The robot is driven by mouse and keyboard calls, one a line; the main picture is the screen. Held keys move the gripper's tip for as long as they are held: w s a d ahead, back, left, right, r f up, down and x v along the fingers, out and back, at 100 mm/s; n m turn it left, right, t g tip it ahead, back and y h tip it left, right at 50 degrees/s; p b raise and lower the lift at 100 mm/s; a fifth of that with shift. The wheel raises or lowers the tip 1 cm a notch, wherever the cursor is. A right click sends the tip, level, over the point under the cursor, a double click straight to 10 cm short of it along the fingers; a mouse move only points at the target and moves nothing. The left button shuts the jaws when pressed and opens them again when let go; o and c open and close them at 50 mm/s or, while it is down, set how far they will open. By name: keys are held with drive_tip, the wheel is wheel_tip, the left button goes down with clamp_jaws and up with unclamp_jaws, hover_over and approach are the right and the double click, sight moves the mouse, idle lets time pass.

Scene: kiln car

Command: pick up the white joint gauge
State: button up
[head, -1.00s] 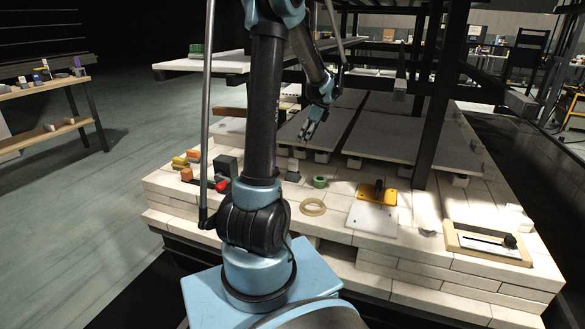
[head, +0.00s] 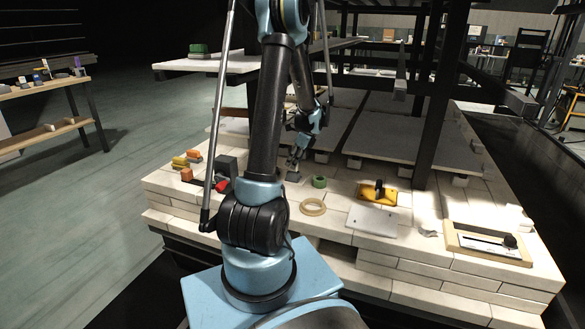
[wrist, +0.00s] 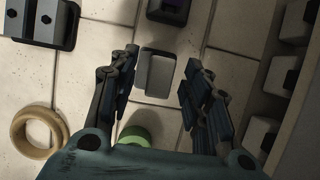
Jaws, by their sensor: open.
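A small pale grey upright piece (wrist: 155,73), which looks like the joint gauge, stands on the tiles between my fingers in the wrist view. In the head view its lower part (head: 293,177) shows just below my fingertips. My gripper (head: 297,163) is open over it, and in the wrist view its fingers (wrist: 155,90) stand on either side with a gap at each side. I cannot tell the exact height of the fingertips over the tiles. The piece looks more grey than white in this shade.
A green roll (head: 319,182) lies close beside the piece, with a tan ring (head: 313,207) nearer me. A dark block (wrist: 40,22) is at the wrist view's upper left. Raised slabs on white supports (wrist: 297,25) stand along the right. A white plate (head: 372,218) lies farther right.

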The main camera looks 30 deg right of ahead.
drive_tip(key=shift+x, duration=0.8)
clamp_jaws()
drive_tip(key=shift+r, duration=0.15)
